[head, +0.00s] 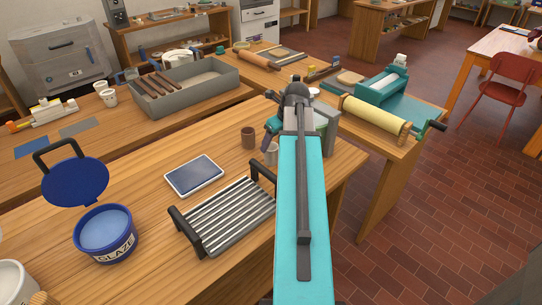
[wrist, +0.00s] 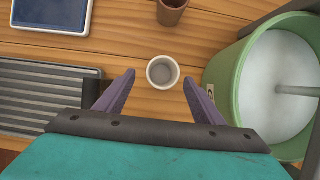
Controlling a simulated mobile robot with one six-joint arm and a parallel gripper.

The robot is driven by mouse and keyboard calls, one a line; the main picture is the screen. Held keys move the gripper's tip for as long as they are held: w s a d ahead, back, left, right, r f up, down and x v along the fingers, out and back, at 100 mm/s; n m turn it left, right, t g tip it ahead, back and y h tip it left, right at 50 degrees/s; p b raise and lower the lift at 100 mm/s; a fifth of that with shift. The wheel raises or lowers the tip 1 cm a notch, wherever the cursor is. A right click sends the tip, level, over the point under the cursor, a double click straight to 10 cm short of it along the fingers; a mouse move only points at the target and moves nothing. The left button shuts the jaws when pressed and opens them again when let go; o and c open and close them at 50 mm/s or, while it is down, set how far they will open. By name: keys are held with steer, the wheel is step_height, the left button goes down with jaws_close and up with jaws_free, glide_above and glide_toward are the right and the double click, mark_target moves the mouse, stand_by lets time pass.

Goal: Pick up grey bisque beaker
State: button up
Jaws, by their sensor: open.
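The grey bisque beaker (wrist: 163,72) stands upright on the wooden table in the wrist view, its open mouth facing the camera. In the head view the beaker (head: 271,154) is partly hidden beside my arm. My gripper (wrist: 158,78) is open in the wrist view, with one purple finger on each side, left and right of the beaker. The fingers look apart from the beaker, and nothing is between them but table and beaker. In the head view my gripper (head: 272,130) is largely hidden by my arm.
A brown beaker (wrist: 172,10) stands just behind the grey one. A green bucket (wrist: 230,75) with white contents is close on the right. A ribbed rack (wrist: 40,95) and a blue-topped tray (wrist: 55,14) lie left. A glaze tub (head: 105,234) stands farther left.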

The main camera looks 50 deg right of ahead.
mark_target(273, 148)
steer(key=shift+w+f, duration=0.25)
steer(key=shift+f, duration=0.45)
steer(key=shift+d+p+x, duration=0.15)
steer(key=shift+p+x, duration=0.15)
steer(key=shift+x, duration=0.5)
steer(key=shift+d+p+x, duration=0.15)
steer(key=shift+p+x, duration=0.15)
steer(key=shift+x, duration=1.5)
steer(key=shift+s, duration=0.15)
steer(key=c, duration=1.1)
steer(key=shift+r+b, duration=0.65)
steer(key=shift+r, duration=4.3)
